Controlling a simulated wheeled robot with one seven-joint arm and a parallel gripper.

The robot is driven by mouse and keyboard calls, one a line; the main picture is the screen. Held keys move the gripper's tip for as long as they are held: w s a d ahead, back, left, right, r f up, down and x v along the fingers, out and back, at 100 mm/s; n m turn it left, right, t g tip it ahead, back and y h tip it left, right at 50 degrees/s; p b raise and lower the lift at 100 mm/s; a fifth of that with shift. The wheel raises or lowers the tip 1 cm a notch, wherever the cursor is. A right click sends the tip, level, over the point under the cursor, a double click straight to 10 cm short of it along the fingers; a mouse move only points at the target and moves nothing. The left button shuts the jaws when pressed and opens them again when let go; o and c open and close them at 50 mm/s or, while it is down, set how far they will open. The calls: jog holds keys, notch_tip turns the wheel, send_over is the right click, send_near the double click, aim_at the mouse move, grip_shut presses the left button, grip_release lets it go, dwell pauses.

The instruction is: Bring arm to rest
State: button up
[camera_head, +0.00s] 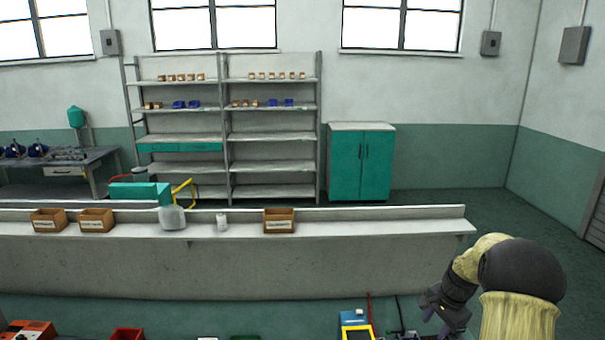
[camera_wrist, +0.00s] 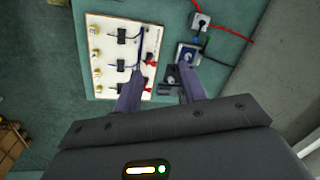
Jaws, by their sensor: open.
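My gripper (camera_wrist: 160,92) is open in the wrist view. Its two dark fingers stand apart with nothing held between them. Below the fingers, apparently at some distance, are a white board (camera_wrist: 97,35) with black and red clips and a small grey-blue device (camera_wrist: 186,55). In the head view my arm (camera_head: 495,285) is bent at the lower right. My gripper (camera_head: 440,308) hangs there above the front work surface, and its fingertips are small and dark in that view.
A blue and yellow meter (camera_head: 355,325) stands at the bottom edge beside red and black leads. A long grey ledge (camera_head: 350,229) with cardboard bins (camera_head: 279,221) runs across the middle. Shelves (camera_head: 272,138) and a teal cabinet (camera_head: 361,165) stand behind. Floor is clear at right.

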jog(key=s+a+n+b, duration=0.55)
jog(key=s+a, duration=0.35)
jog(key=a, duration=0.3)
jog(key=s+a+f+n+b, duration=0.1)
jog(key=s+a+n+b, duration=0.1)
jog(key=s, duration=0.6)
jog(key=s+a+f+n+h+b, duration=0.1)
jog(key=s+a+n+b, duration=0.1)
jog(key=s+a+n, duration=0.3)
jog(key=s+a, duration=0.1)
jog(key=s, duration=0.2)
jog(key=shift+f+t, duration=0.3)
jog(key=shift+w+a, duration=0.15)
jog(key=shift+w, duration=0.1)
jog(key=shift+s, duration=0.15)
jog(key=shift+c, duration=0.5)
